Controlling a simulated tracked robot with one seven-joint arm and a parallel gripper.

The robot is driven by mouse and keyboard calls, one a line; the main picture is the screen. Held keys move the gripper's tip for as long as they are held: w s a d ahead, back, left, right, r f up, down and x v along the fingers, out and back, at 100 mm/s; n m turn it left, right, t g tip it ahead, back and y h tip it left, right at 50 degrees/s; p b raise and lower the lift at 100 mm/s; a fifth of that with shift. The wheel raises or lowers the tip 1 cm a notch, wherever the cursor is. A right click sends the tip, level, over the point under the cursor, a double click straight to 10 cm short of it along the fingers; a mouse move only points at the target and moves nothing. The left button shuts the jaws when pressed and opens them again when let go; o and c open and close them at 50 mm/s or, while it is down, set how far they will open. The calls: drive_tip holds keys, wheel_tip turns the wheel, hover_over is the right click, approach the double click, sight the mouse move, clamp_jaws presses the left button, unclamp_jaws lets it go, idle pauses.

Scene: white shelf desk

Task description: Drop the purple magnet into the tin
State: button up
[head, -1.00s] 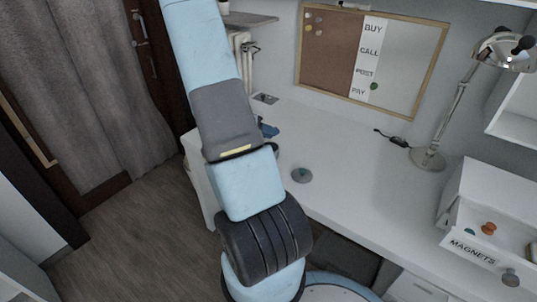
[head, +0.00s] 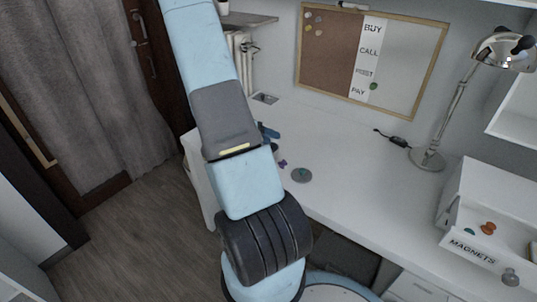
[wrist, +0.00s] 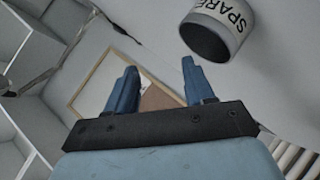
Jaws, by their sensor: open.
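The purple magnet (head: 283,163) is a small purple piece on the white desk, just right of my arm and left of a grey disc. The tin (wrist: 213,38) is a pale cylinder lettered "SPARE" in the wrist view, its dark open mouth showing beyond my right-hand finger. In the head view I cannot make out the tin clearly; my arm covers that part of the desk. My gripper (wrist: 160,66) has its two blue fingers spread, with nothing between them. In the head view its blue fingers (head: 269,132) partly show past my arm, above the desk's left end.
The grey disc (head: 302,175) has a green piece on it. A box marked "MAGNETS" (head: 473,250) with an orange pin stands at the right. A lamp (head: 430,158) and a framed board (head: 330,55) are at the back. The desk's middle is clear.

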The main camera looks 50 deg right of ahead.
drive_tip(key=v, duration=1.3)
drive_tip(key=shift+w+a+r, duration=0.15)
drive_tip(key=shift+w+a, duration=0.1)
drive_tip(key=s+a+r+n+t+y, duration=0.3)
drive_tip(key=s+a+r+n+t, duration=0.1)
drive_tip(key=a+r, duration=0.4)
drive_tip(key=s+a+r+n+t+y, duration=0.3)
drive_tip(key=s+a+r, duration=0.3)
drive_tip(key=a+r, duration=0.3)
drive_tip(key=s+a+r+n+t+y, duration=0.4)
drive_tip(key=s+a+r+n, duration=0.1)
drive_tip(key=a+r, duration=0.4)
drive_tip(key=shift+a+r+n+t, duration=0.15)
drive_tip(key=shift+a+n+t, duration=0.15)
drive_tip(key=shift+a+n, duration=0.5)
